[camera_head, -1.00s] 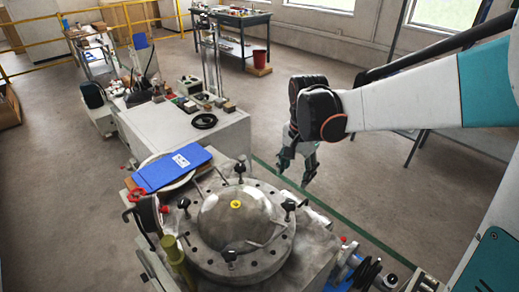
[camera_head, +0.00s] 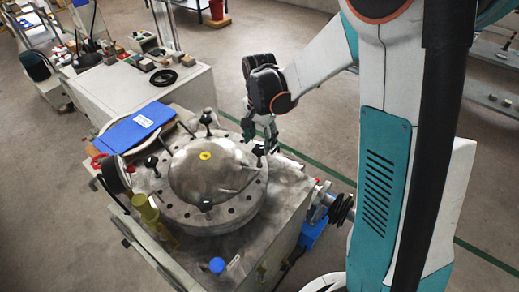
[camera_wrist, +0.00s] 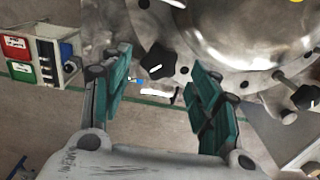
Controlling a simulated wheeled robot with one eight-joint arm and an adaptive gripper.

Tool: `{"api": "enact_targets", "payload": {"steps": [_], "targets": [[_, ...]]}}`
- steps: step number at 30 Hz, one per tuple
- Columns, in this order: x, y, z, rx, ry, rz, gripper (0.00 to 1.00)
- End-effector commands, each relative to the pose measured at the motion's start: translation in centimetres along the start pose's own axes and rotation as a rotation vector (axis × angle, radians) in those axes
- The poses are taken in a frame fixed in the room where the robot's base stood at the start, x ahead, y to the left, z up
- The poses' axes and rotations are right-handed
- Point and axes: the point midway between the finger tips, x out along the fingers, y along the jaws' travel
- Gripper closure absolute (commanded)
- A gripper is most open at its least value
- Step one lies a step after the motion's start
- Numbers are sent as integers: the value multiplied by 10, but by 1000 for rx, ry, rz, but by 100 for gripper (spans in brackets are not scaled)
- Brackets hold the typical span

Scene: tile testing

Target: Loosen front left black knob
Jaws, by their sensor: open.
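A grey metal dome (camera_head: 205,172) sits on a round bolted flange (camera_head: 225,215) with several black star-shaped knobs around it. In the head view, one knob (camera_head: 258,150) is at the right of the flange, one (camera_head: 152,162) at the left, one (camera_head: 206,204) at the near side and one at the back. I cannot tell which is the front left one. My gripper (camera_head: 260,136) is open and empty just above the right knob. In the wrist view, a black knob (camera_wrist: 158,61) shows between the tips of my open gripper (camera_wrist: 159,72), without visible grip. Another knob (camera_wrist: 306,97) is to the right.
A blue flat object (camera_head: 138,127) lies behind the flange at left. A yellow-olive cylinder (camera_head: 147,209) stands at its near left. A blue-capped item (camera_head: 217,266) is in front.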

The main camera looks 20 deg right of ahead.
Motion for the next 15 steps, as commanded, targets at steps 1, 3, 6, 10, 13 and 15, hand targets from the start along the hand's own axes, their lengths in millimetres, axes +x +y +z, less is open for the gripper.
{"api": "enact_targets", "payload": {"steps": [1, 3, 6, 10, 13, 15], "targets": [[10, 0, 0, 0, 0, 0, 44], [19, 0, 0, 0, 0, 0, 44], [27, 0, 0, 0, 0, 0, 44], [32, 0, 0, 0, 0, 0, 44], [33, 0, 0, 0, 0, 0, 44], [33, 0, 0, 0, 0, 0, 44]]}}
